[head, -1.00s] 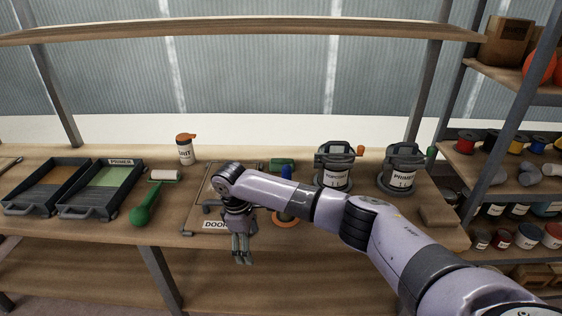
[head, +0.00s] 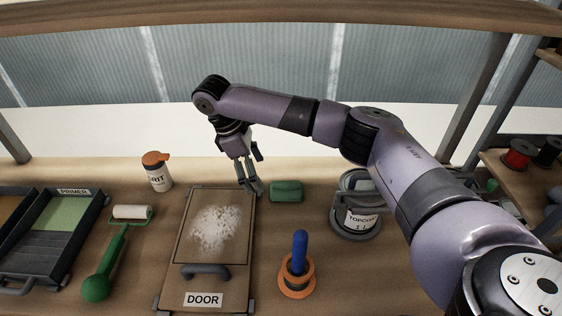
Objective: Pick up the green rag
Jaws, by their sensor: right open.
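The green rag (head: 287,191) is a small folded block on the bench top, just right of the door panel. My right gripper (head: 252,187) points down over the door panel's upper right edge, a little left of the rag. Its fingers are apart and hold nothing. It looks separate from the rag; its exact height above the bench is hard to tell. My left gripper is not in view.
The door panel (head: 183,255) with white powder lies left of the rag. A blue-handled tool in an orange ring (head: 297,277) stands in front. A topcoat can (head: 356,222) is to the right. A green-handled roller (head: 112,250), paint trays (head: 58,250) and a grit bottle (head: 157,172) are left.

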